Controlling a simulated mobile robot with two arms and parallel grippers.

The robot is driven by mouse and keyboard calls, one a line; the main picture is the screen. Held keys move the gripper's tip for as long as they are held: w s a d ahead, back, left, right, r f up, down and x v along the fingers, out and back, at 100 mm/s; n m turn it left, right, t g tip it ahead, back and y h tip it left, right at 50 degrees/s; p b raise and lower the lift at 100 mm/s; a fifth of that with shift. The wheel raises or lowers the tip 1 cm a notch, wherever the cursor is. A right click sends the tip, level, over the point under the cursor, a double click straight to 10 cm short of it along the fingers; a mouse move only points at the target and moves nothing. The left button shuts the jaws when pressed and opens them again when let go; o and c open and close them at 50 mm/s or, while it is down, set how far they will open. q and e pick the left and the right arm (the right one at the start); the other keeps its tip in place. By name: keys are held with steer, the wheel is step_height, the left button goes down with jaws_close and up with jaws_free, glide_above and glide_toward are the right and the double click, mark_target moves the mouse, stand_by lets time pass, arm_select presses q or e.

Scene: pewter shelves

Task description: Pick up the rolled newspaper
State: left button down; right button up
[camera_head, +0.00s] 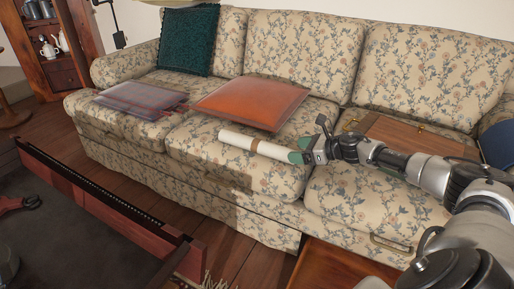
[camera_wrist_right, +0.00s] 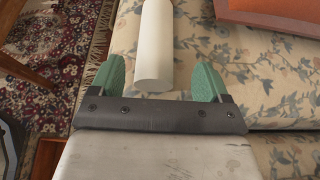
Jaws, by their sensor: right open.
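The rolled newspaper (camera_head: 235,141) is a white cylinder with a brown band, lying on the floral sofa's seat (camera_head: 199,145) near its front edge. My right gripper (camera_head: 305,151) is at the roll's right end, its arm coming in from the right. In the right wrist view the near end of the newspaper (camera_wrist_right: 154,65) lies between the two green fingertips of the gripper (camera_wrist_right: 159,82). The fingers are open, with a gap on each side of the roll. My left gripper is in neither view.
An orange cushion (camera_head: 250,102) lies just behind the roll. A folded grey-red item (camera_head: 140,99) is to the left and a brown wooden case (camera_head: 405,135) to the right. A dark-topped table with a red edge (camera_head: 100,200) stands in front of the sofa.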

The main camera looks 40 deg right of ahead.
mark_target(279, 153)
steer(key=shift+a+b+x, duration=0.25)
steer(key=shift+b+x, duration=0.5)
steer(key=shift+x, duration=1.6)
steer(key=shift+s+f, duration=0.2)
steer(key=shift+c, duration=0.4)
steer(key=c, duration=1)
